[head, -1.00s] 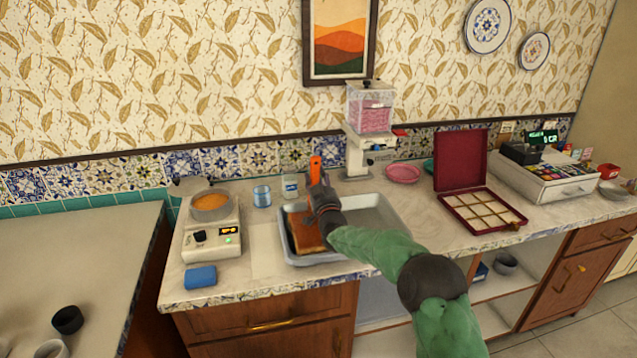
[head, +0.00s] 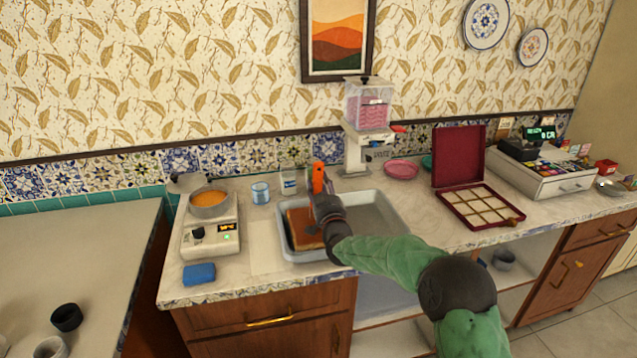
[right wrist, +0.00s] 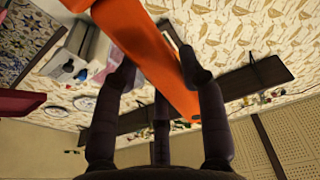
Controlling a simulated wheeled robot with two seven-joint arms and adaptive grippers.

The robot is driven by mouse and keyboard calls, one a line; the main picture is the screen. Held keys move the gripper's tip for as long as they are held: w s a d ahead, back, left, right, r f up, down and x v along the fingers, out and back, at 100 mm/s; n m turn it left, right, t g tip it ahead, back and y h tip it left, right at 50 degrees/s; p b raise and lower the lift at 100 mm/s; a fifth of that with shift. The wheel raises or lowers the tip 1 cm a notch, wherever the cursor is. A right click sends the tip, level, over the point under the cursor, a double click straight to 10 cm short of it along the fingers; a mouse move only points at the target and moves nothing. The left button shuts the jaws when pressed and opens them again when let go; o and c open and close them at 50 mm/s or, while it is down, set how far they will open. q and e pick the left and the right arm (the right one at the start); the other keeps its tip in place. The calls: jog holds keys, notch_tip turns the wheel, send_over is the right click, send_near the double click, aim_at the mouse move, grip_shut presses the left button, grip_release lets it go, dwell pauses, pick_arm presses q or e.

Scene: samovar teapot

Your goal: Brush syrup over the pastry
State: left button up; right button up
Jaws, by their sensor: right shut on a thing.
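My right gripper (head: 325,203) is over the left part of the grey tray (head: 392,206) in the head view. It is shut on the orange handle of the brush (head: 318,178), which stands up above the fingers. The handle also crosses between the fingers in the right wrist view (right wrist: 150,50). The brush's bristles are hidden. The brown pastry (head: 301,228) lies in the left part of the tray, partly behind my gripper; whether the brush touches it I cannot tell. A pot of orange syrup (head: 210,200) sits on a white hotplate (head: 212,236) left of the tray. My left gripper is not in view.
A blue sponge (head: 199,274) lies in front of the hotplate. A glass (head: 261,192) and a small jar (head: 289,184) stand behind the tray. A dispenser (head: 367,130), a pink plate (head: 401,170) and an open maroon box (head: 480,206) are to the right.

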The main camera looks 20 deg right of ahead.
jog(key=shift+r+v, duration=0.15)
jog(key=shift+v, duration=0.95)
jog(key=shift+r+v, duration=0.15)
jog(key=shift+v, duration=1)
jog(key=shift+r+v, duration=0.65)
jog(key=shift+v, duration=2.75)
jog(key=shift+w+d, duration=1.7)
jog(key=shift+w, duration=2.3)
jog(key=shift+w+d, duration=1.65)
jog(key=shift+w, duration=2.3)
jog(key=r+v, duration=0.3)
jog(key=v, duration=1.4)
jog(key=shift+s+r, duration=0.2)
jog(key=shift+s, duration=0.1)
